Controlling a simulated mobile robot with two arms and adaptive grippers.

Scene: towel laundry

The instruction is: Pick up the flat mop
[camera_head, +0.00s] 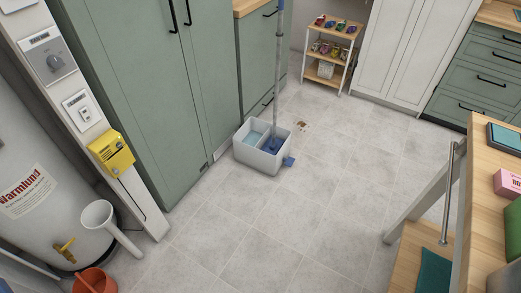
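The flat mop (278,75) stands upright with its blue head down in the right part of a light grey two-part bucket (245,163). Its grey pole rises past the top edge of the view, with a blue section near the top. The left part of the bucket holds pale blue water. A blue pedal-like piece (289,161) sticks out at the bucket's right side. The bucket stands on the tiled floor in front of green cabinets. Neither of my grippers shows.
Brown dirt (302,125) lies on the floor right of the bucket. Green cabinets (160,80) stand close behind and left of it. A small shelf cart (326,72) is at the back. A wooden table (486,190) is at right. Open floor lies in front of the bucket.

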